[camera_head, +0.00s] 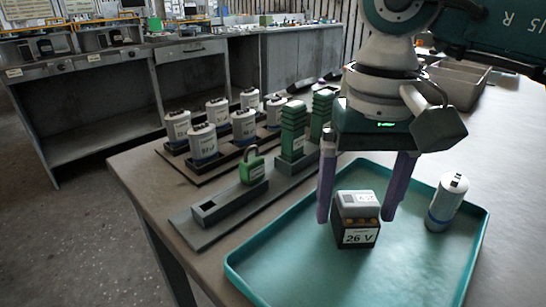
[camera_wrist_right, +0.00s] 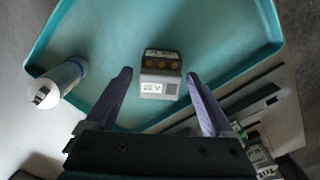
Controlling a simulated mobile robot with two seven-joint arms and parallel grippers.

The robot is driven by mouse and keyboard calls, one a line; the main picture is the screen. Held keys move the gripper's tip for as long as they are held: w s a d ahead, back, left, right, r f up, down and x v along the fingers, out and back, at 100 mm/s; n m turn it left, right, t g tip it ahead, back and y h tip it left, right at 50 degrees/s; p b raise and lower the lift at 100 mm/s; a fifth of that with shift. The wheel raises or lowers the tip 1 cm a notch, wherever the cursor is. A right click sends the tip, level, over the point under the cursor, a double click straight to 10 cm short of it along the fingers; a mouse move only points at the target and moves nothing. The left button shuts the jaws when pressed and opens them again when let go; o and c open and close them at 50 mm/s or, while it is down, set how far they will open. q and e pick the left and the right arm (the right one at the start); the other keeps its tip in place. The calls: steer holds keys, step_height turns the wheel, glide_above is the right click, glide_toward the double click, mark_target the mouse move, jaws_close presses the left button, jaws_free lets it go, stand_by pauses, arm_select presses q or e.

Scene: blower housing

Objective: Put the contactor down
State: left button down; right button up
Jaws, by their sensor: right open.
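The contactor (camera_head: 358,220) is a small block with a light grey top, a dark lower body, orange terminals and a label reading "26 V". My left gripper is not in view.
A white and blue cylinder (camera_head: 444,203) stands at the tray's right side. Behind the tray are a grey holder (camera_head: 217,209), a green padlock (camera_head: 252,166), green stacked blocks (camera_head: 292,130) and several white capacitors (camera_head: 203,141) in racks. The front of the tray is clear.

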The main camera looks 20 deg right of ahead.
mark_target(358, 199)
step_height(358, 199, up, 12)
stand_by(0.4)
steer(key=shift+a, duration=0.1)
stand_by(0.3)
